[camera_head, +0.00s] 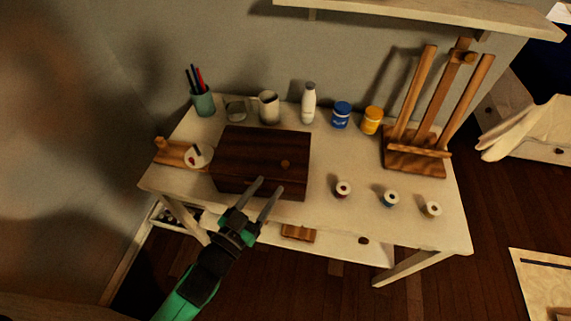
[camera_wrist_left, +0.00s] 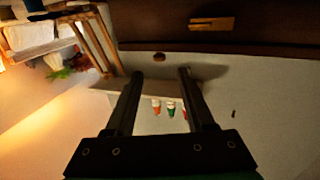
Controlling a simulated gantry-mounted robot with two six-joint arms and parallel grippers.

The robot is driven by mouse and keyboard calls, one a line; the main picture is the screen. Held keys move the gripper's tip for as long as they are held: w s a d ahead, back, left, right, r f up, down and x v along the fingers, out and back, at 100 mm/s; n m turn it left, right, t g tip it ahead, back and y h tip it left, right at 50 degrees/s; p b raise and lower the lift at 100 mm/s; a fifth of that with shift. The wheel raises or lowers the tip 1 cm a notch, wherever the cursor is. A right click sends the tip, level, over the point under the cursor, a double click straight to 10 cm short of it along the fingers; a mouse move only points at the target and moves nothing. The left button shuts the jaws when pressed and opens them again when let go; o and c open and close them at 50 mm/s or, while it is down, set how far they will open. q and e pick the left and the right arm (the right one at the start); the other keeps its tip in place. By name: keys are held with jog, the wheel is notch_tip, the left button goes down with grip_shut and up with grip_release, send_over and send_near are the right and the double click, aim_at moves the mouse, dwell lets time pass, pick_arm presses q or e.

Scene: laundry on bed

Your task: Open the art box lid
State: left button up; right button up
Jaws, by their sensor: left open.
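The art box (camera_head: 235,148) is a dark brown wooden box on the white desk in the head view. My right gripper is not in view.
On the desk (camera_head: 320,217), a pen cup (camera_head: 203,104), a white bottle (camera_head: 309,103), blue (camera_head: 341,114) and yellow (camera_head: 372,120) jars stand behind the box. A wooden easel (camera_head: 415,160) stands right. Three small spools or pots lie in front. The front middle is clear.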

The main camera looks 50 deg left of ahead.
aim_at(283, 167)
pick_arm(q)
jog(key=b+x, duration=0.1)
jog(key=x, duration=0.8)
jog(key=shift+w, duration=0.1)
grip_shut()
dwell(1.0)
